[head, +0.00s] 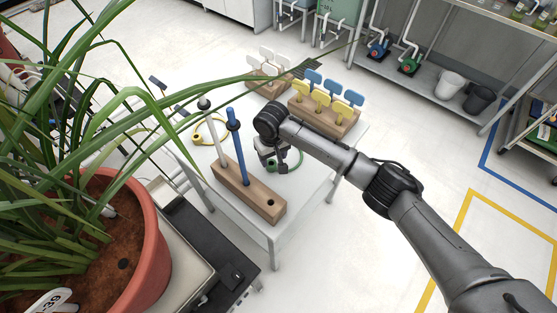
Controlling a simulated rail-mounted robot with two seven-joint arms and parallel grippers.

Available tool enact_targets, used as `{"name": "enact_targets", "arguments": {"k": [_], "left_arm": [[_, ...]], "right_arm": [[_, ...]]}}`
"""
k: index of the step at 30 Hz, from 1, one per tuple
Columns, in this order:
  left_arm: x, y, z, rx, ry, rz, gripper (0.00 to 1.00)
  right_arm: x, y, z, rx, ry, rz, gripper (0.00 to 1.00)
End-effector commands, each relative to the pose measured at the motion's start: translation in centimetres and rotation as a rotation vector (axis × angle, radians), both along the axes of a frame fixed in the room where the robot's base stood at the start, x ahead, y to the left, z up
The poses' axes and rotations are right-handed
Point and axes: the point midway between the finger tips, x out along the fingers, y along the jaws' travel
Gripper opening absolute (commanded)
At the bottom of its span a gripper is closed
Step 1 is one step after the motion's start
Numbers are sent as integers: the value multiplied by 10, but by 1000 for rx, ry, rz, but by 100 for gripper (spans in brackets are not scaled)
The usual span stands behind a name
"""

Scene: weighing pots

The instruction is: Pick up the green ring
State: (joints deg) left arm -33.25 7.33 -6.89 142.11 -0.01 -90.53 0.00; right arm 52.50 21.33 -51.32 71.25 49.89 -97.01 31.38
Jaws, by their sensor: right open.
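The green ring (300,159) lies on the white table, partly hidden behind my right gripper. My right gripper (283,167) is over the ring's left side, pointing down, with its jaws open. Whether a finger touches the ring or reaches inside it cannot be told from this view. My left gripper is not in view.
A wooden block (240,190) with a white peg (214,135) and a blue peg (238,150) stands in front. A yellow ring (196,136) lies to the left. Wooden holders with yellow tags (320,99) and white tags stand behind. A large potted plant (140,240) overhangs the left.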

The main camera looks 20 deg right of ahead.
Motion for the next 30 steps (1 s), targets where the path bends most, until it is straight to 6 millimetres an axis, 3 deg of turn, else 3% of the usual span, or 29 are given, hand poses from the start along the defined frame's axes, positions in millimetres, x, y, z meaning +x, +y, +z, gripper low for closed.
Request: {"name": "enact_targets", "arguments": {"k": [7,16,30], "left_arm": [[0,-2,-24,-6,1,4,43],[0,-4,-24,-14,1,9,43],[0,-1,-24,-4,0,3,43]], "right_arm": [[3,1,-37,-1,1,0,57],[2,1,-41,-1,0,0,57],[2,1,-41,-1,0,0,15]]}}
